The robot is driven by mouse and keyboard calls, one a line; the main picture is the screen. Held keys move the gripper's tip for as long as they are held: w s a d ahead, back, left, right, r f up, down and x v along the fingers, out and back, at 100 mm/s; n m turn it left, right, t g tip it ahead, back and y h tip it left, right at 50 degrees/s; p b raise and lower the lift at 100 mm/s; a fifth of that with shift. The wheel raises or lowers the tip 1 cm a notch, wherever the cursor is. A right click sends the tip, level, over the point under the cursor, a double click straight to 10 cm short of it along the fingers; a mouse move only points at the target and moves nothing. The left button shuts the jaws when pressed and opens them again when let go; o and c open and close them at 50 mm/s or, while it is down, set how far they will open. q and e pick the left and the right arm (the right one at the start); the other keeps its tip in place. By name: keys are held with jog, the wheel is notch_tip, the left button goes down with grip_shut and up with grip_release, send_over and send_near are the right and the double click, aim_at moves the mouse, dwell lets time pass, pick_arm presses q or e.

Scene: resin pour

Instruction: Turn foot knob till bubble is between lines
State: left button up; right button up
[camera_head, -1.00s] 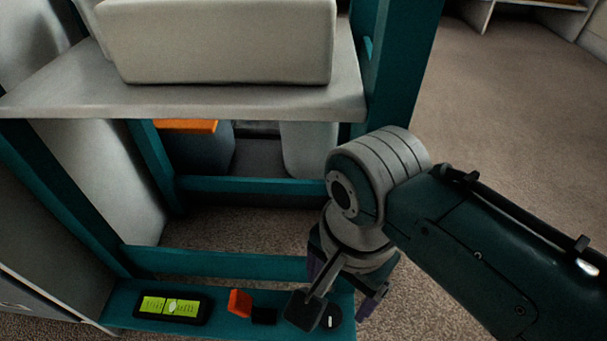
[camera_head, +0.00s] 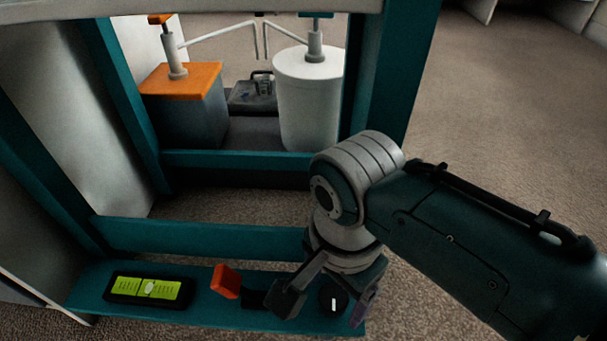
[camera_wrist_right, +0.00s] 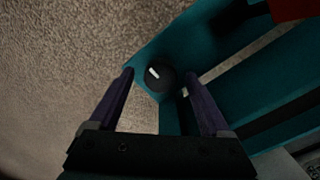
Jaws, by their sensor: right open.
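The foot knob (camera_head: 333,301) is a round black knob with a white mark, on the teal lower rail. In the right wrist view the knob (camera_wrist_right: 160,77) shows between the two purple fingertips of my right gripper (camera_wrist_right: 157,80). The gripper is open, with a gap visible on the left; contact on the right is unclear. In the head view my right gripper (camera_head: 364,305) is beside the knob, partly hidden by its wrist. The black spirit level (camera_head: 110,290) has a yellow-green vial (camera_head: 130,286). Its pale bubble (camera_head: 150,288) is near the middle; its exact place against the lines is too small to tell.
An orange block (camera_head: 225,281) stands on the rail between the level and the knob. Behind are an orange-lidded container (camera_head: 185,82) and a white drum (camera_head: 308,100), both with pumps. Teal frame posts (camera_head: 392,80) rise nearby. Carpet at the right is open.

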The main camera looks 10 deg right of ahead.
jog(key=shift+f, duration=0.1)
grip_shut()
dwell(0.7)
